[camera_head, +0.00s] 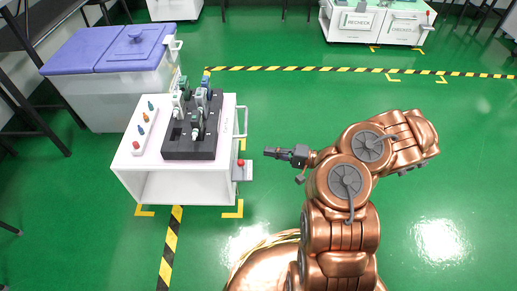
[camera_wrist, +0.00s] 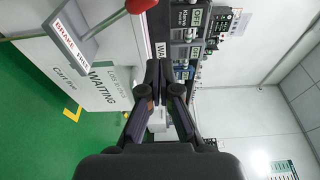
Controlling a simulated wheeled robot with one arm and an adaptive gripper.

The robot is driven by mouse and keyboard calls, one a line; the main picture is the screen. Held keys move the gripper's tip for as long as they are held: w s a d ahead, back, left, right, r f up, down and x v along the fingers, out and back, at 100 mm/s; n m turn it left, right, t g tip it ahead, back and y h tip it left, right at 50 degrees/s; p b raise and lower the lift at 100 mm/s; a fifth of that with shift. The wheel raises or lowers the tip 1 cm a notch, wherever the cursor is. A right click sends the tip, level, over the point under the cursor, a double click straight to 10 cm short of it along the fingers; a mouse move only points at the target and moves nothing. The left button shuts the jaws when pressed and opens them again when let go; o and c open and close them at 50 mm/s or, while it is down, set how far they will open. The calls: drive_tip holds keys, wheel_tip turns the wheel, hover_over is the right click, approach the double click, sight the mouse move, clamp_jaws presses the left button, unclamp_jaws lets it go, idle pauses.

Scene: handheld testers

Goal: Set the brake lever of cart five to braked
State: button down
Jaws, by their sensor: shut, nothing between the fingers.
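Cart five is the white cart (camera_head: 188,188) at the left of the head view; its side (camera_wrist: 105,92) in the wrist view carries the words "Cart five" and "WAITING". The brake lever's red knob (camera_head: 240,163) shows at the cart's right front corner, and also at the top edge of the wrist view (camera_wrist: 141,5). A grey bracket (camera_wrist: 76,36) beside it has a label that seems to read "BRAKE FREE". My gripper (camera_head: 268,152) is shut and empty, to the right of the knob and apart from it. Its closed fingertips (camera_wrist: 157,68) point toward the cart.
A black rack (camera_head: 190,147) with several testers and a white strip (camera_head: 145,131) with small coloured pieces are on the cart top. A handle (camera_head: 243,121) sticks out on its right. A blue-lidded bin (camera_head: 105,85) stands behind.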

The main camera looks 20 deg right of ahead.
drive_tip(key=shift+f+p+v, duration=0.15)
drive_tip(key=shift+p+v, duration=0.15)
drive_tip(key=shift+v, duration=1)
drive_tip(key=shift+f+p+v, duration=0.15)
drive_tip(key=shift+p+v, duration=0.1)
drive_tip(key=shift+v, duration=1.05)
drive_tip(key=shift+w, duration=0.1)
